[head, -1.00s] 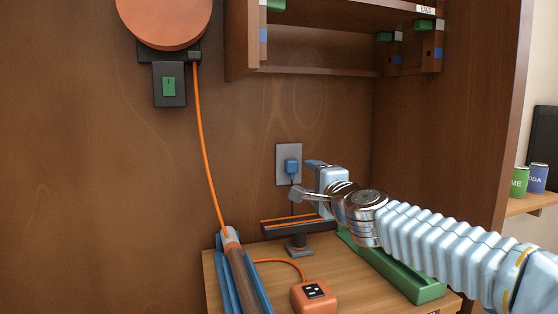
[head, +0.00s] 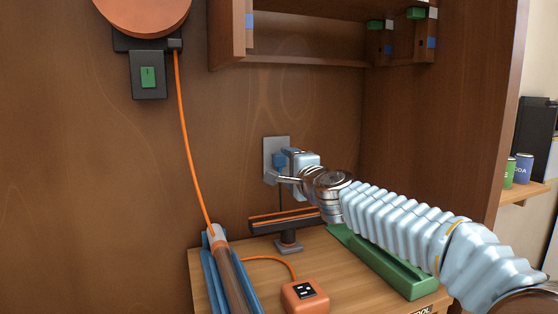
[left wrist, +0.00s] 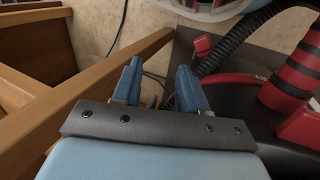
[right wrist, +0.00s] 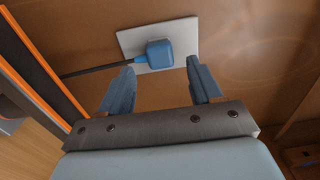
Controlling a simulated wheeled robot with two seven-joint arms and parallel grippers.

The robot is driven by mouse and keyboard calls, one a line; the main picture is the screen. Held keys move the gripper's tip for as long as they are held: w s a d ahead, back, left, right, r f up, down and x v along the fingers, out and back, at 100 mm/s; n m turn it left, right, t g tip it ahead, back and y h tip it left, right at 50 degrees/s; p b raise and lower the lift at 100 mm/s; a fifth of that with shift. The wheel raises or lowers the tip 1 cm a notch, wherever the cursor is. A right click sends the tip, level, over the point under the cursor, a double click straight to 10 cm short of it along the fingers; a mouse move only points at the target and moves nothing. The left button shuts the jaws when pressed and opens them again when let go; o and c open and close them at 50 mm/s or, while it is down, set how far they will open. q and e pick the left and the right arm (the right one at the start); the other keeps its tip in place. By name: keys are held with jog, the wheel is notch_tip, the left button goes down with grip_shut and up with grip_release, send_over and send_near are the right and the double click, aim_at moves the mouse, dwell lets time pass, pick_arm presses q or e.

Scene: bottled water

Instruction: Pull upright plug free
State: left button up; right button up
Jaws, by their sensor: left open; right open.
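A blue plug (head: 279,161) sits in a pale wall plate (head: 270,147) on the brown back panel. In the right wrist view the plug (right wrist: 159,53) is seated in the plate (right wrist: 128,41), and its dark cord runs off to the left. My right gripper (head: 281,168) is at the plug in the head view. In the right wrist view its open fingers (right wrist: 160,83) point toward the plate, one on each side of the plug and a little short of it. My left gripper (left wrist: 157,88) is open and empty, away from the plug, over a floor area.
A black bar stand with orange stripes (head: 283,220) stands below the plate. A green tray (head: 385,265), an orange box (head: 305,297) and a tube with an orange cable (head: 235,270) are on the wooden top. A shelf hangs above.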

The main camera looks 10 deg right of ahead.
aim_at(282, 161)
jog(key=shift+w+a+p, duration=0.2)
jog(key=shift+w+p, duration=0.1)
jog(key=shift+w, duration=0.85)
jog(key=shift+w+a+p, duration=0.2)
jog(key=shift+w+p, duration=0.1)
jog(key=shift+w, duration=0.85)
jog(key=shift+c, duration=0.3)
grip_shut()
jog(key=shift+s, duration=0.1)
jog(key=shift+s+d+b, duration=0.2)
jog(key=shift+s, duration=0.75)
jog(key=shift+s+d+b, duration=0.15)
jog(key=shift+s, duration=0.8)
jog(key=shift+s+d+b, duration=0.2)
jog(key=shift+s, duration=0.75)
